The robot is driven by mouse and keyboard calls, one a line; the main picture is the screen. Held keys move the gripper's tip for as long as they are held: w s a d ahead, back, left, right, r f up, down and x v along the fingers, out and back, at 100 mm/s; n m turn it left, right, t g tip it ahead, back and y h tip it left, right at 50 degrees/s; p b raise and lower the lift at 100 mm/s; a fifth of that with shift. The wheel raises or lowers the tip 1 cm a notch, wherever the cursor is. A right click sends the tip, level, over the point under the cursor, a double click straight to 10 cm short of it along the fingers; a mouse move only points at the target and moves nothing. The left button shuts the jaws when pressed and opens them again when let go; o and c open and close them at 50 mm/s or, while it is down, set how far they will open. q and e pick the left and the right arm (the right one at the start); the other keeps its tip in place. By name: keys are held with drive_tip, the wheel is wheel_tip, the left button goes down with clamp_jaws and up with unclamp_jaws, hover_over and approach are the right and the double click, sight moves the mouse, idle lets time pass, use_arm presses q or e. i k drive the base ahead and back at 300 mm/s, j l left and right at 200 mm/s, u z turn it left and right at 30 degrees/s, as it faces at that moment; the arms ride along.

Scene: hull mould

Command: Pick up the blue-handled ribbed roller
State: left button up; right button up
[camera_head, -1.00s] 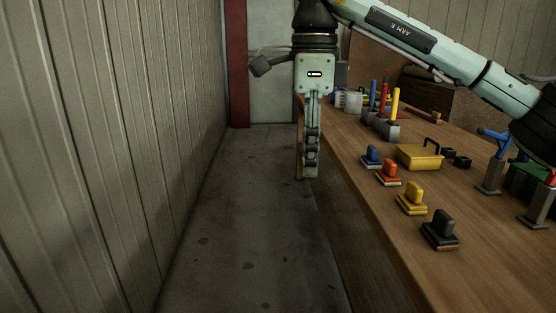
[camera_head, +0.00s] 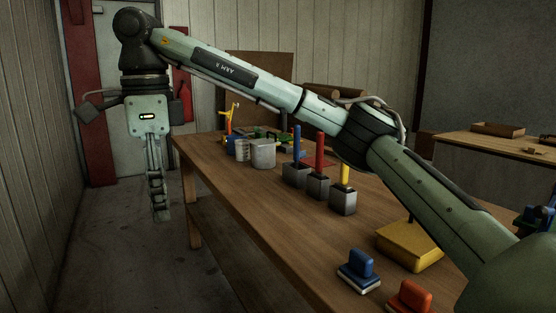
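Several upright handles stand in grey blocks on the table: a blue handle (camera_head: 297,140), a red handle (camera_head: 320,152) and a yellow handle (camera_head: 345,172). I cannot make out ribs on any of them, so I cannot tell whether the blue one is the roller. Another blue item (camera_head: 535,218) is cut off at the right edge. My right gripper (camera_head: 160,214) hangs down left of the table, over the floor and away from these things. Its fingers show edge-on, so their opening is unclear; nothing shows in them. My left gripper is out of view.
The wooden table (camera_head: 240,200) runs along the right. A blue-handled block (camera_head: 359,270), an orange one (camera_head: 408,298) and a yellow box (camera_head: 408,246) lie nearer. Grey cups (camera_head: 263,153) stand at the far end. My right arm crosses above the table. The floor aisle is clear.

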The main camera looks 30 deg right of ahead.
sight(297, 134)
drive_tip(key=i+z, duration=0.1)
drive_tip(key=i, duration=1.6)
drive_tip(key=i+j+z, duration=0.1)
drive_tip(key=i+z, duration=0.3)
drive_tip(key=i+j+z, duration=0.15)
drive_tip(key=i+z, duration=0.2)
drive_tip(key=i+j+z, duration=0.25)
drive_tip(key=z, duration=0.15)
drive_tip(key=i+j+z, duration=0.1)
drive_tip(key=z, duration=0.3)
drive_tip(key=j+z, duration=0.15)
drive_tip(key=z, duration=0.25)
drive_tip(key=j+z, duration=0.2)
drive_tip(key=z, duration=0.2)
drive_tip(key=i+l+z, duration=0.15)
drive_tip(key=z, duration=0.15)
